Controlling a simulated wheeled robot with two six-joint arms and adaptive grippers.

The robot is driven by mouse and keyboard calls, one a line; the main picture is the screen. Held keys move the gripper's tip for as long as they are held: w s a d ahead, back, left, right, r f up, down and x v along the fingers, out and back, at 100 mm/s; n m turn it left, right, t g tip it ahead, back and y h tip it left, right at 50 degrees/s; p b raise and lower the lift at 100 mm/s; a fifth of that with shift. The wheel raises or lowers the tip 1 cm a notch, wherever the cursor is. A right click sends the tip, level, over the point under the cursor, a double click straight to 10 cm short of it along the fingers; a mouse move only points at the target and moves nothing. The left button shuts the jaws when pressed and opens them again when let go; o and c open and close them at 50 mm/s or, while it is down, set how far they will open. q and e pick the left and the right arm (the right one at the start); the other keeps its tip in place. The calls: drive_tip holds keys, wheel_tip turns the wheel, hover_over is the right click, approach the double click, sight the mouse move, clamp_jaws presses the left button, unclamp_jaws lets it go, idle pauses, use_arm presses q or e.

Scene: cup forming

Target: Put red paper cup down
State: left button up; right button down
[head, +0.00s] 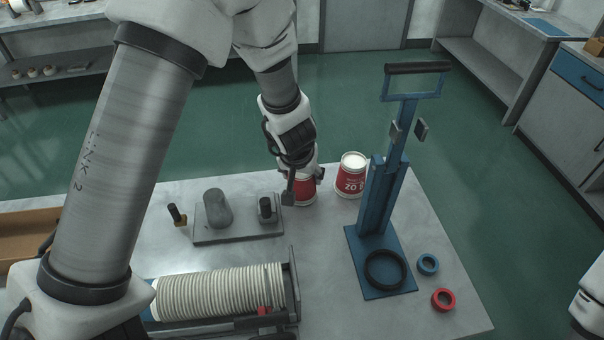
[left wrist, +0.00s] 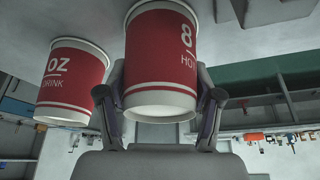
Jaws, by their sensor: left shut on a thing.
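The red paper cup (head: 304,190) with white bands is between the fingers of my left gripper (head: 303,190), at the far side of the table (head: 450,265). In the left wrist view the cup (left wrist: 160,62) fills the middle, with a finger on each side, and my left gripper (left wrist: 160,105) is shut on it. My right gripper is not in view.
A blue stand with a handle (head: 373,215) rises to the right of the cups. A grey fixture (head: 238,232) with a rounded block is to the left. A ribbed stack (head: 220,292) lies in front. Blue (head: 428,264) and red rings (head: 443,300) lie at the right.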

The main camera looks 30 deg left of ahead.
sight(298, 194)
use_arm(q)
drive_tip(key=o, duration=0.8)
drive_tip(key=shift+f, duration=0.1)
drive_tip(key=shift+o, duration=1)
drive_tip(key=shift+w+a+f, duration=0.1)
drive_tip(key=shift+w, duration=0.05)
drive_tip(key=shift+r+p, duration=0.3)
drive_tip(key=shift+r, duration=0.05)
drive_tip(key=p+v, duration=0.6)
drive_tip(key=v, duration=0.6)
drive_tip(key=shift+p, duration=0.3)
drive_tip(key=shift+f, duration=0.1)
